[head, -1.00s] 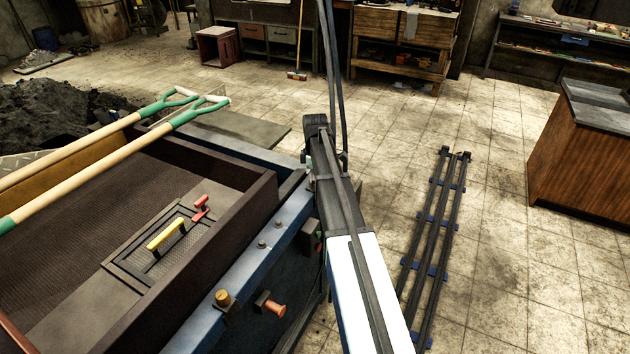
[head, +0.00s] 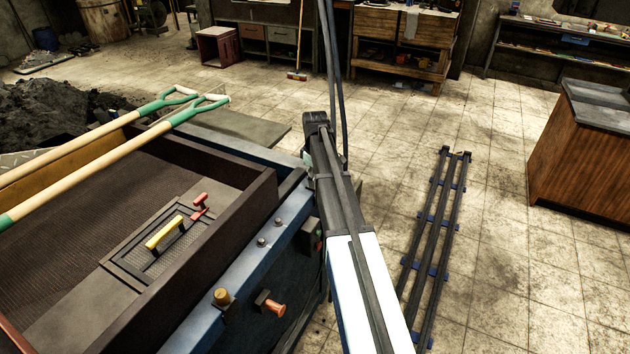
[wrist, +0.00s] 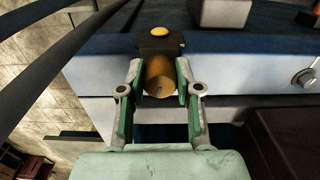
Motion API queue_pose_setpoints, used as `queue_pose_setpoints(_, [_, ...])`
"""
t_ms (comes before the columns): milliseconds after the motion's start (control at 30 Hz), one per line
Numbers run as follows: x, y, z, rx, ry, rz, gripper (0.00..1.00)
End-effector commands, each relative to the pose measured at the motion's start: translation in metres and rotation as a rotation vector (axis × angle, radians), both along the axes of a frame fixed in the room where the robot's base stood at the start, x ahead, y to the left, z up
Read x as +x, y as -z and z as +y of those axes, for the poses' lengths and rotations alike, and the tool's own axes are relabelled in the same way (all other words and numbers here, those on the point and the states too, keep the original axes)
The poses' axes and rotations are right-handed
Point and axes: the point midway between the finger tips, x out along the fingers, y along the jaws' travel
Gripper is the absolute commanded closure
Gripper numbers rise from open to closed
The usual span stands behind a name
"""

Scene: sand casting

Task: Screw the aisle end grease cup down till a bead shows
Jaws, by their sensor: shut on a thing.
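In the wrist view, my gripper (wrist: 160,92) has its two green-padded fingers closed on the sides of a brass grease cup (wrist: 160,74). The cup sits against a dark block (wrist: 152,45) at the edge of the blue-grey frame. A rounded yellow-orange bead (wrist: 160,31) shows on top of that block. The cup's far end is hidden by the block. In the head view my gripper is hidden, and another brass cup (head: 222,297) stands on the near part of the blue frame (head: 254,258).
An orange-red knob (head: 271,305) sticks out beside the near cup. Two green-handled shovels (head: 110,150) lie across the dark box (head: 262,215). A dark rail rack (head: 436,235) lies on the tiled floor at right. Floor around it is clear.

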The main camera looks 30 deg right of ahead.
Motion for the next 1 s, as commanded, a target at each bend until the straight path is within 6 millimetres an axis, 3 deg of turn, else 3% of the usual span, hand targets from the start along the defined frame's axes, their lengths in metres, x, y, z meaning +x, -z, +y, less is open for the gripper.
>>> queue_pose_setpoints(1000, [-0.0012,0.0014,0.0031,0.001,0.925,0.001,1.0])
